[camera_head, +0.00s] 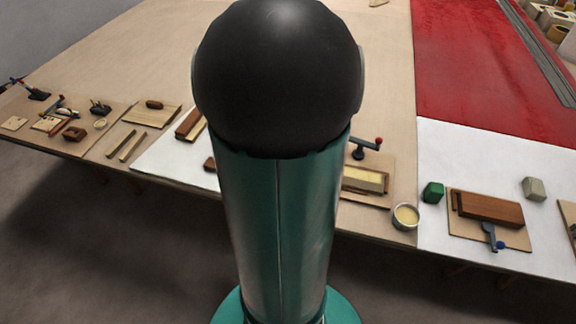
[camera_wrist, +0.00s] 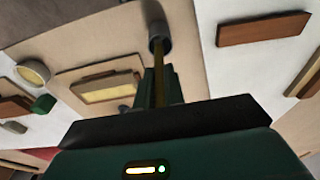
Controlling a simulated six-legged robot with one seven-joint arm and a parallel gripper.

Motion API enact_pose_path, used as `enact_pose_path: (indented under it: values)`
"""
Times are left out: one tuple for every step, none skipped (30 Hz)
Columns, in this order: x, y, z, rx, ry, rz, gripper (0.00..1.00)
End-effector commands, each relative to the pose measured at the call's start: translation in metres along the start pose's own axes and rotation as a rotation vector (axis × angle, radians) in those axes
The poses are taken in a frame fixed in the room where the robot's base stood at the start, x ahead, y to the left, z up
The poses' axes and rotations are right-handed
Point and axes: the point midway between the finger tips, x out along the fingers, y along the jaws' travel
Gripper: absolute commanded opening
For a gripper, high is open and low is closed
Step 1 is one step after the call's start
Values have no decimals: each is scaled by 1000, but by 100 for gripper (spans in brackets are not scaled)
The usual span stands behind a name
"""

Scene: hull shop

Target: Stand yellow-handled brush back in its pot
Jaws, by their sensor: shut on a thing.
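In the wrist view my gripper (camera_wrist: 160,92) is shut on the brush with a yellow-brown handle (camera_wrist: 159,68). The handle stretches from between the dark green fingers up the picture to the dark mouth of a grey cylinder (camera_wrist: 153,17), which looks like the pot. I cannot tell whether the handle's far end is inside the mouth or just in front of it. The rest of the brush is hidden by the gripper. In the head view my arm covers the gripper, brush and pot.
Small tools lie at the left.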

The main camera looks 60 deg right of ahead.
Motion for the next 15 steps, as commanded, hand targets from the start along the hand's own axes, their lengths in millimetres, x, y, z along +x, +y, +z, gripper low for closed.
enact_pose_path:
  values:
    - [9,0,2,-1,-5,2,0]
    - [13,-1,2,-2,-4,1,0]
    - [17,-1,2,-2,-3,1,0]
    - [19,-1,2,-2,-3,1,0]
    - [20,-2,2,-2,-2,0,0]
    - [20,-2,2,-2,0,0,0]
    - [20,-2,2,-2,0,0,0]
    - [20,-2,2,-2,0,0,0]
    - [20,-3,2,-2,0,0,0]
    - [20,-3,2,-2,0,0,0]
    - [20,-3,2,-2,0,0,0]
    - [20,-4,2,-2,0,0,0]
    - [20,-4,2,-2,0,0,0]
    - [21,-4,2,-2,-1,0,0]
    - [22,-4,2,-3,-1,0,0]
